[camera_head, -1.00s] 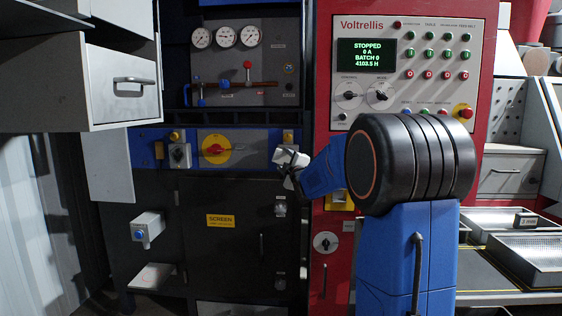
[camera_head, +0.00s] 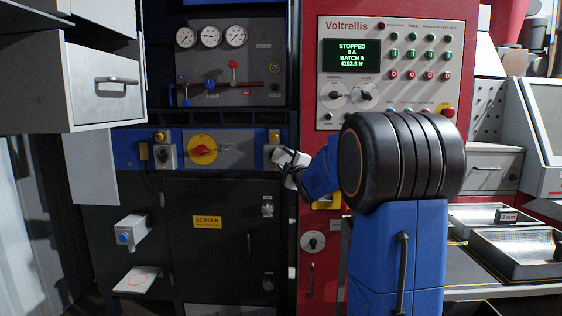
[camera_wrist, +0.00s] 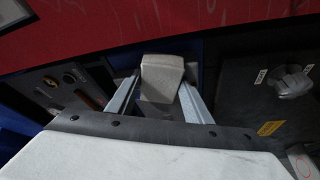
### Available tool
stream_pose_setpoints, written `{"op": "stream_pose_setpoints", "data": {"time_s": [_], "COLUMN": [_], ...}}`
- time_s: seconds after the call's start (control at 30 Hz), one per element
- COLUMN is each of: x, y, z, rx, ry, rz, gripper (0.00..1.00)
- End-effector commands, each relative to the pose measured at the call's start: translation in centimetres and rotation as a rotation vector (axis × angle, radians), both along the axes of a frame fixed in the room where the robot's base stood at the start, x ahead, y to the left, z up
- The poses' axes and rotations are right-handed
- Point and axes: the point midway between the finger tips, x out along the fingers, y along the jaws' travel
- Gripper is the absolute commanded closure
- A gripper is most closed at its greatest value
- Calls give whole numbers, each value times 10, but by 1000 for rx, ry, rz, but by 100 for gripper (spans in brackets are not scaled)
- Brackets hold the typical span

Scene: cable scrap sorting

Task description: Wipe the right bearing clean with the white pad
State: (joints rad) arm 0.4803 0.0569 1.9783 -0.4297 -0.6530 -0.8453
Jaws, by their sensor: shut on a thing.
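My gripper (camera_head: 290,171) is in front of the right end of the blue band on the machine. In the wrist view, its two fingers are shut on the pad (camera_wrist: 162,72), a pale block between their tips. The pad shows white in the head view (camera_head: 288,157). The right bearing (camera_head: 269,153), a grey block with a yellow cap above, is just left of the pad and partly hidden by it. I cannot tell whether pad and bearing touch. No dirt is discernible on the bearing at this size.
A similar grey block (camera_head: 165,157) and a yellow disc with a red switch (camera_head: 202,150) are farther left on the band. A red control panel (camera_head: 310,215) stands close on the right. A grey cabinet (camera_head: 102,98) juts out at the upper left.

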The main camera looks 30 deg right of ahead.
Motion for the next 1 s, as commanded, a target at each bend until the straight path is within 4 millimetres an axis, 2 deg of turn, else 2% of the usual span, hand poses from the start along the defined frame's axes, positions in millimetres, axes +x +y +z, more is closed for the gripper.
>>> {"op": "stream_pose_setpoints", "data": {"time_s": [0.17, 0.6, 1.0], "x": [-1, 18, 28], "y": [1, 25, 39], "z": [0, -1, -1], "rx": [0, 0, 1], "ry": [0, 1, 1], "rz": [-1, 1, 2], "gripper": [72, 72, 72]}}
